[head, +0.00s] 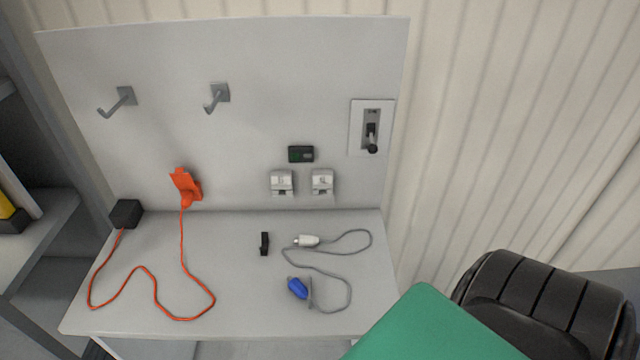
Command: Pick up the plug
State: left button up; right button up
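A grey cable (350,290) lies in loose loops on the right part of the table. At its far end is a white plug-like piece (308,240), lying on the tabletop. At its near end is a blue plug-like piece (298,288), also lying on the table. An orange connector (185,186) is at the back panel, with an orange cable (152,278) running down from it. I cannot tell from this view which of these is the plug meant. Neither of my grippers is in view.
The grey table (235,305) backs onto an upright panel (165,60) with two hooks, two white sockets (281,182) and a lever switch (371,130). A black box (126,214) and small black piece (264,244) are on the table. A green surface (430,325) covers the lower right.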

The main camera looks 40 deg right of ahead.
aim_at(296, 286)
jog(key=i+l+z, duration=0.2)
jog(key=z, duration=0.25)
jog(key=i+l+z, duration=0.25)
jog(key=z, duration=0.2)
jog(key=l, duration=0.1)
